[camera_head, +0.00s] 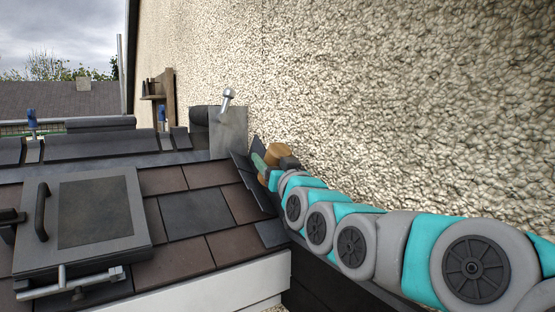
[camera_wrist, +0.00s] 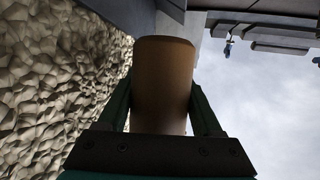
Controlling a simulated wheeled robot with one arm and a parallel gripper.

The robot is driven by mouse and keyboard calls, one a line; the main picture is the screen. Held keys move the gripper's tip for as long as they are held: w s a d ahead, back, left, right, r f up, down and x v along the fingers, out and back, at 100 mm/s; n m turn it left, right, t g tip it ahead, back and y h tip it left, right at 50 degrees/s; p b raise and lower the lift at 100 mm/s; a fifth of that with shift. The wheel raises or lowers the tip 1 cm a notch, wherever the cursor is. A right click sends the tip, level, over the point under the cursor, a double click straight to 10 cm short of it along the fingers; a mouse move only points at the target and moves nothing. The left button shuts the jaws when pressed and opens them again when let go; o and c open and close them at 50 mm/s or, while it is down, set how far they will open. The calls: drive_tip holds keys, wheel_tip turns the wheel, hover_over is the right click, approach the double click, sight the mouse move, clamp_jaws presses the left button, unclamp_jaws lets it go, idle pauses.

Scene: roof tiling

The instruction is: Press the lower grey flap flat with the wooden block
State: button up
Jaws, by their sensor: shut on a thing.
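My gripper (camera_head: 268,166) is near the wall, above the edge of the roof, and shut on the wooden block (camera_head: 278,152). In the wrist view the block (camera_wrist: 163,80) is a tan rounded piece between the two green fingers. Dark grey flaps (camera_head: 243,167) stand tilted along the wall side of the tiles, just left of my gripper. A smaller grey piece (camera_head: 270,234) lies lower down at the roof edge, below the gripper. I cannot tell which is the lower flap, nor whether the block touches any flap.
The rough wall (camera_head: 400,90) runs close along the right. Brown and grey tiles (camera_head: 190,210) cover the roof. A grey hatch with a handle (camera_head: 85,215) lies at left. A grey sheet with a silver-headed tool (camera_head: 228,99) stands behind the flaps.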

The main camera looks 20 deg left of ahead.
hover_over(259, 197)
drive_tip(key=s+d, duration=0.2)
drive_tip(key=shift+w+f, duration=0.2)
drive_tip(key=shift+f, duration=2.15)
drive_tip(key=shift+w+a+f+b, duration=0.25)
drive_tip(key=shift+w+a+f, duration=0.1)
drive_tip(key=shift+f, duration=0.4)
drive_tip(key=shift+w+a+f+b, duration=0.2)
drive_tip(key=shift+w+a+f, duration=0.15)
drive_tip(key=shift+f, duration=0.35)
drive_tip(key=shift+w+a+f+b, duration=0.3)
drive_tip(key=shift+a+f, duration=0.1)
drive_tip(key=shift+f, duration=0.35)
drive_tip(key=shift+r, duration=0.15)
drive_tip(key=shift+s+d+r, duration=0.5)
drive_tip(key=shift+d+r, duration=0.05)
drive_tip(key=shift+r, duration=0.55)
drive_tip(key=shift+s+d+r, duration=0.5)
drive_tip(key=shift+d+r, duration=0.1)
drive_tip(key=shift+r, duration=0.45)
drive_tip(key=shift+s+d+r, duration=0.5)
drive_tip(key=shift+d+r, duration=0.05)
drive_tip(key=shift+r, duration=0.55)
